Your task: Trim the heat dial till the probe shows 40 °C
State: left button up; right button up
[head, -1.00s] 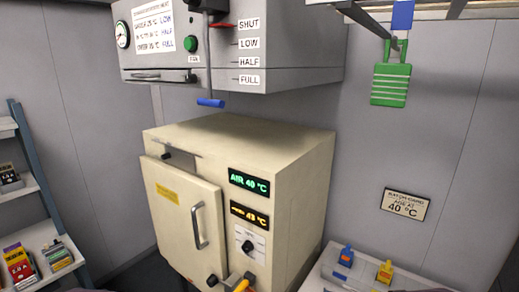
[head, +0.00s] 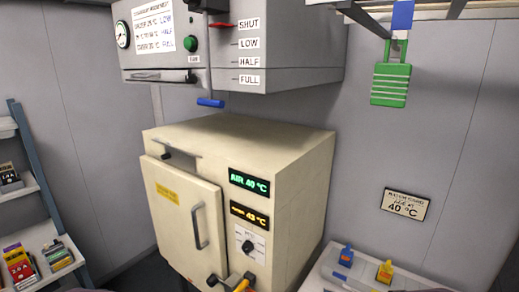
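The heat dial (head: 248,246) is a small black knob on a white plate, low on the right of the cream oven's (head: 230,139) front. I cannot tell its exact setting. Above it, the amber display (head: 249,214) reads 43 °C; its small label is blurred, so I cannot confirm it is the probe. The green display (head: 249,182) above that reads AIR 40 °C. The oven door (head: 184,222) has a grey handle and a yellow label and looks closed. Neither of my grippers is recognisable in view.
A grey cabinet (head: 290,50) above the oven has a gauge, a green button and a SHUT-to-FULL scale. A yellow-handled part (head: 242,285) sits below the dial. A green padlock-shaped tag (head: 391,84) hangs at upper right. A wall card (head: 404,204) shows 40 °C. Shelves stand left.

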aim_at(248, 245)
jog(key=i+j+u, duration=0.1)
jog(key=u, duration=0.25)
jog(key=i+u, duration=0.35)
jog(key=i+l+u, duration=0.1)
jog(key=u, duration=0.25)
jog(key=i, duration=0.1)
